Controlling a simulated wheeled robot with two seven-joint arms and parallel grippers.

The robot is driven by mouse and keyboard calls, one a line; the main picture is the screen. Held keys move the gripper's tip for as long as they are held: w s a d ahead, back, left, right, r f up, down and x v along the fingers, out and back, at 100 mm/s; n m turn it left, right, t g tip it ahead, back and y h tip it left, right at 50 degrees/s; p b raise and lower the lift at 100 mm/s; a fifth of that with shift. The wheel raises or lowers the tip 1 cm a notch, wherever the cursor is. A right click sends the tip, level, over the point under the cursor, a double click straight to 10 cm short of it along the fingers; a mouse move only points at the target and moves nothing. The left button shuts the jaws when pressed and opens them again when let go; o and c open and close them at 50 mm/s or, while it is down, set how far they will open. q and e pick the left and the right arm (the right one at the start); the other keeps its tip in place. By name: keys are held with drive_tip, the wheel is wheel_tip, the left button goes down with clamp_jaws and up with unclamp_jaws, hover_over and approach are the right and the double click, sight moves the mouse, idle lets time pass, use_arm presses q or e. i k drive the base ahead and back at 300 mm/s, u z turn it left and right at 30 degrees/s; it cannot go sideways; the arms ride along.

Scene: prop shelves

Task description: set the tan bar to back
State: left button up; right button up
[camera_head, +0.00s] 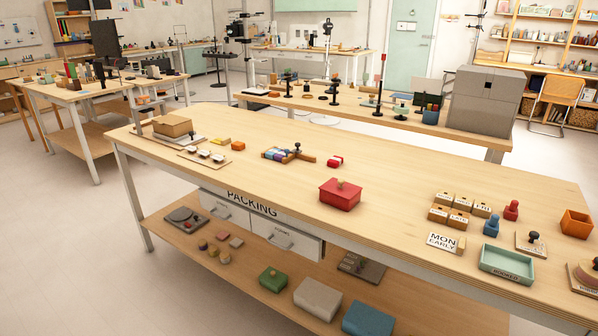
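A brownish-tan bar-like piece (306,158) lies near the middle of the long wooden table (400,190). It sits at the right end of a small group of blue and purple blocks (275,154), with a dark knob (297,147) beside it. Whether this is the tan bar of the task, and which way it is set, is too small to tell. A tan box (172,126) rests on a flat grey base at the table's left end. Neither of my grippers is in view.
A red lidded box (340,196) stands near the table's front edge. Small labelled blocks (459,209), a green tray (507,264) and an orange bin (577,223) stand at the right. Drawers marked PACKING (252,223) hang below. The table's middle back is clear.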

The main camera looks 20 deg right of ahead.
sight(286, 159)
drive_tip(key=z, duration=0.8)
drive_tip(key=i, duration=0.5)
drive_tip(key=z, duration=0.15)
